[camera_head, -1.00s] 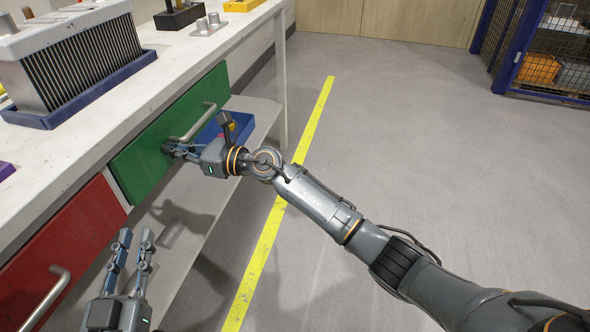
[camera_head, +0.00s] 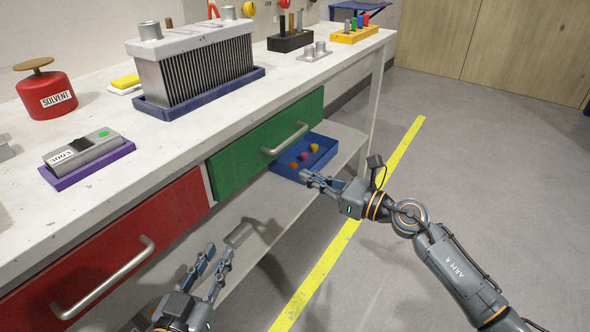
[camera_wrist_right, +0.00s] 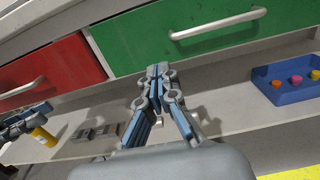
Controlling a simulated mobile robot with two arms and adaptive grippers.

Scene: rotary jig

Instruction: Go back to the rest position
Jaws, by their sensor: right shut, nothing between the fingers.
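My right gripper (camera_head: 308,178) is shut and empty, in front of and below the green drawer (camera_head: 250,160), apart from its handle (camera_head: 286,139). In the right wrist view its closed fingertips (camera_wrist_right: 158,72) lie below the green drawer's front.
The bench top (camera_head: 120,130) holds a red solvent can (camera_head: 45,93), a purple tray (camera_head: 65,182) and a finned block (camera_head: 195,62). A blue bin (camera_head: 318,148) with small coloured pieces sits on the lower shelf (camera_wrist_right: 225,115). The floor on the right is clear.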

